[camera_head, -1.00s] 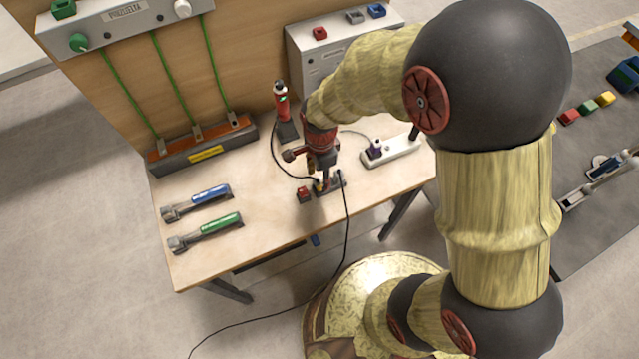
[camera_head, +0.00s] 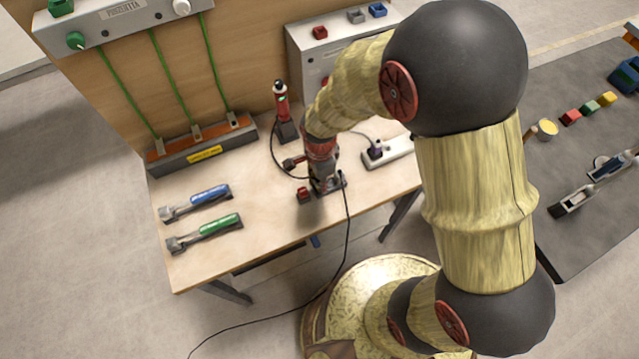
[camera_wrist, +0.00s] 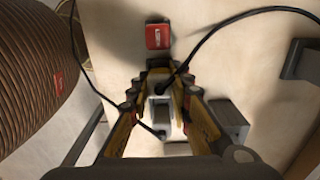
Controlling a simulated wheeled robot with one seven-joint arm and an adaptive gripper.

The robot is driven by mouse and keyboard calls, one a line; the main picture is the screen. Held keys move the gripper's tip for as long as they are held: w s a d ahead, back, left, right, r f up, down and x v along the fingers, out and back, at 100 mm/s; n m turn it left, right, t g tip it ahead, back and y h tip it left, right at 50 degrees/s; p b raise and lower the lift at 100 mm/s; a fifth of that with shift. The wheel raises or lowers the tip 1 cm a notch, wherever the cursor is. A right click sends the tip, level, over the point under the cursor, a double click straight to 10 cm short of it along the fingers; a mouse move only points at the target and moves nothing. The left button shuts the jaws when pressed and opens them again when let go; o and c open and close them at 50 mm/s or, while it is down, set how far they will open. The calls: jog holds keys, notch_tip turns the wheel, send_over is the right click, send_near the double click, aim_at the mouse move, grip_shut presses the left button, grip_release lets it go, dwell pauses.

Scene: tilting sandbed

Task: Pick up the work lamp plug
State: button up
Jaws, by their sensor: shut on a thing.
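My gripper (camera_head: 322,187) points down at a small dark socket block (camera_head: 339,181) near the bench's front edge. In the wrist view my gripper (camera_wrist: 160,106) has its yellow-and-black fingers shut on a small pale grey plug (camera_wrist: 158,112), which I take for the work lamp plug. The fingers hide its sides, and I cannot tell whether it sits in the socket block. The thin black lamp cable (camera_wrist: 102,94) runs to it from the left. The red-and-black work lamp (camera_head: 281,103) stands upright behind my gripper.
A red block (camera_head: 304,194) sits just left of the socket block. Blue-handled (camera_head: 209,195) and green-handled (camera_head: 219,224) tools lie on the left.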

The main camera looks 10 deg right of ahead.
grip_shut()
